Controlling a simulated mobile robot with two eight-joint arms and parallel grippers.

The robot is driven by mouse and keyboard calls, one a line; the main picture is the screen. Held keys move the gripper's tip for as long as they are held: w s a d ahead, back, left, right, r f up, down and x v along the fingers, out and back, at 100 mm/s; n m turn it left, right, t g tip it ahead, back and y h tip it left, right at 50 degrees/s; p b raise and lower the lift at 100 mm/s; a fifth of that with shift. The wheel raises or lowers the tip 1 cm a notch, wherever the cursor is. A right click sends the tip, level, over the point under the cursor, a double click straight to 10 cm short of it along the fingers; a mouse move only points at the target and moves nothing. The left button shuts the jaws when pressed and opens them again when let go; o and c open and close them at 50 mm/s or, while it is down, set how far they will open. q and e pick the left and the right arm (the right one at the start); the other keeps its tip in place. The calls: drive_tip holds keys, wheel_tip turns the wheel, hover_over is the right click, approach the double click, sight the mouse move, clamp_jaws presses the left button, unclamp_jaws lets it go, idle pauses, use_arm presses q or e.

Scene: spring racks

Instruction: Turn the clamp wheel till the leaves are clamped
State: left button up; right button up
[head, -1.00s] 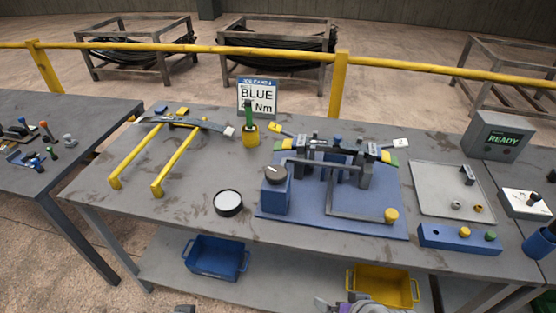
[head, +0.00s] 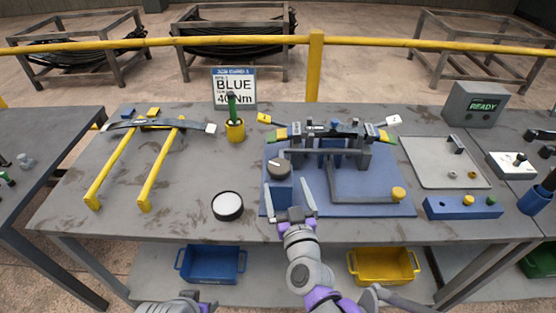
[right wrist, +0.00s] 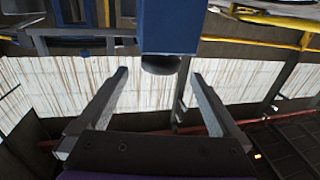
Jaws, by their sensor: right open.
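The clamp wheel (head: 278,168) is a dark round knob with a pale mark on top of a blue block (head: 279,192), at the left of the blue fixture plate (head: 375,207). The leaves (head: 325,130) lie as an arched stack across the grey fixture posts, with green and yellow near the ends. My right gripper (head: 287,185) is open, its fingers spread on either side of the block, below the wheel in the picture. In the right wrist view, the wheel (right wrist: 160,65) shows beyond the blue block, between the open fingers. I see no left fingers, only a part of my left arm at the bottom.
A grey tray (head: 425,170), a blue block with knobs (head: 445,208) and a READY display (head: 483,105) are to the right.

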sight(277, 159)
drive_tip(key=shift+w+a, duration=0.2)
drive_tip(key=shift+w, duration=0.15)
drive_tip(key=x, duration=1)
drive_tip(key=shift+w+p, duration=0.15)
drive_tip(key=shift+p, duration=0.15)
